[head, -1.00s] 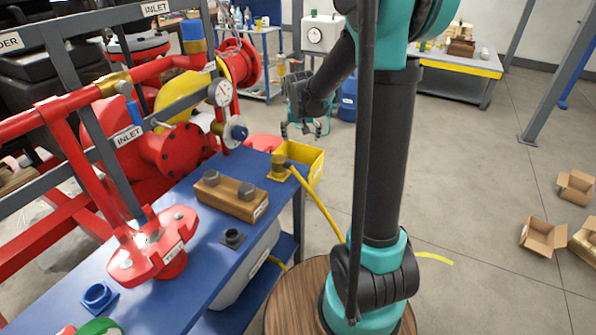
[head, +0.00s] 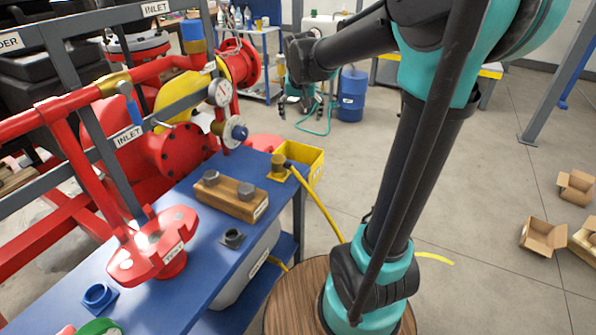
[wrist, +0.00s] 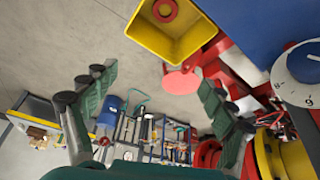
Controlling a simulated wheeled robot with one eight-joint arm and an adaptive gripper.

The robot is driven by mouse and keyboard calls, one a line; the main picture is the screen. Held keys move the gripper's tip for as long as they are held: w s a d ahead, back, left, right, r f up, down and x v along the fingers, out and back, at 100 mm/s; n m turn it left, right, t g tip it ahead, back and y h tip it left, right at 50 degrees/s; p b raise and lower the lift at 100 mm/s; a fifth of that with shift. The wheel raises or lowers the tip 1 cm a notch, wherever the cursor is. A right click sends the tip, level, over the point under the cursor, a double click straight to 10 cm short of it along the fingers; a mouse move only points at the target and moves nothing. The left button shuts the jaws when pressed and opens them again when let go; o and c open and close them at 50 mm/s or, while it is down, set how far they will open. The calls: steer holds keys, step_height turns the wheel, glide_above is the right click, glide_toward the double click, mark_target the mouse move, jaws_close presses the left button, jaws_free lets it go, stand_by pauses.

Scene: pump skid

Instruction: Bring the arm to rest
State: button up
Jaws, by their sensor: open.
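My gripper (head: 300,108) is in the upper middle of the head view, raised beyond the far end of the blue bench and near the red pump piping. In the wrist view my gripper (wrist: 155,88) has its two green fingers spread wide apart. Nothing is between them but floor and background. My arm is folded over, with its upper links across the top right of the head view.
A yellow hose (head: 318,205) hangs off the bench. A blue drum (head: 351,95) stands behind. Open floor lies right, with cardboard boxes (head: 543,236).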

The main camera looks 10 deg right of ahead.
stand_by(0.3)
steer(key=s+d+f+n, duration=0.1)
steer(key=s+d+f, duration=0.1)
steer(key=s+f, duration=0.6)
steer(key=s+d+f+n, duration=0.1)
steer(key=s+d+f, duration=0.2)
steer(key=s+f, duration=0.5)
steer(key=s, duration=0.9)
steer(key=shift+f+y, duration=0.4)
steer(key=shift+w, duration=0.1)
